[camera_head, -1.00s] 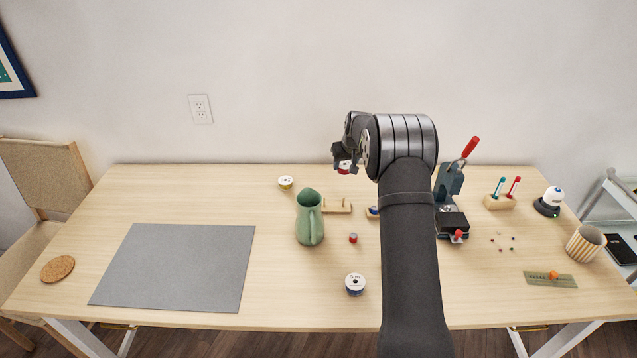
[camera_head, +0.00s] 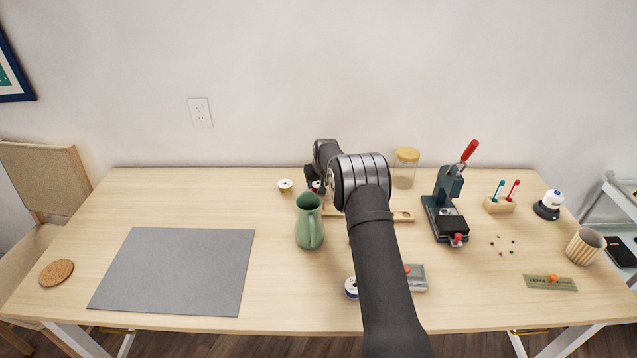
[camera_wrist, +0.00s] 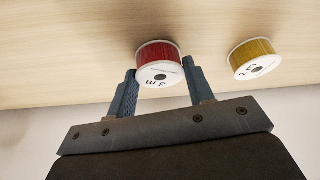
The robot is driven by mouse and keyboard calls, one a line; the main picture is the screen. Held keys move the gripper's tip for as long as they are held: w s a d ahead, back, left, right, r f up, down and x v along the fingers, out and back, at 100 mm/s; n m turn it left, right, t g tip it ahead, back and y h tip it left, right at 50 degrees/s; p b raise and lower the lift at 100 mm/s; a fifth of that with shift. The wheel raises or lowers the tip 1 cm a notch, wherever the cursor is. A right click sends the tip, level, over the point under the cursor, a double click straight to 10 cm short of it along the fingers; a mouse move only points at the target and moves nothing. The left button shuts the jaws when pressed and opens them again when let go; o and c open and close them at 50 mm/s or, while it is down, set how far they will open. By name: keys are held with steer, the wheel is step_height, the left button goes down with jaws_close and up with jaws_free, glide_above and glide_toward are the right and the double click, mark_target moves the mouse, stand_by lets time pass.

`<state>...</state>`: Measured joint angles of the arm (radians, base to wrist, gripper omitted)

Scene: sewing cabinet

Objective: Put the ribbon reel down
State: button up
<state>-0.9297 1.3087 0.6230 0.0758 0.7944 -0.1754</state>
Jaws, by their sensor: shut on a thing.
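My gripper (camera_wrist: 159,72) is shut on a red ribbon reel (camera_wrist: 158,52) with a white "3 m" label. In the wrist view the reel sits between the two fingers. In the head view only a bit of the red reel (camera_head: 317,187) shows, behind the green jug and beside my gripper (camera_head: 314,184). I cannot tell whether the reel touches the table (camera_head: 160,205). A yellow reel (camera_wrist: 254,59) stands apart to its right in the wrist view; in the head view this yellow reel (camera_head: 285,186) is just left of my gripper.
A green jug (camera_head: 309,222) stands in front of my gripper. A wooden rack (camera_head: 403,217) is partly hidden by my arm. A lidded jar (camera_head: 405,168) and a press (camera_head: 446,208) stand to the right. Another reel (camera_head: 351,288) is nearer the front. The table's back left is clear.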

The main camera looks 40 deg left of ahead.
steer(key=shift+f, duration=0.1)
steer(key=o, duration=0.9)
steer(key=shift+o, duration=0.2)
steer(key=shift+d+r, duration=0.1)
steer(key=shift+r, duration=0.45)
steer(key=v, duration=1.1)
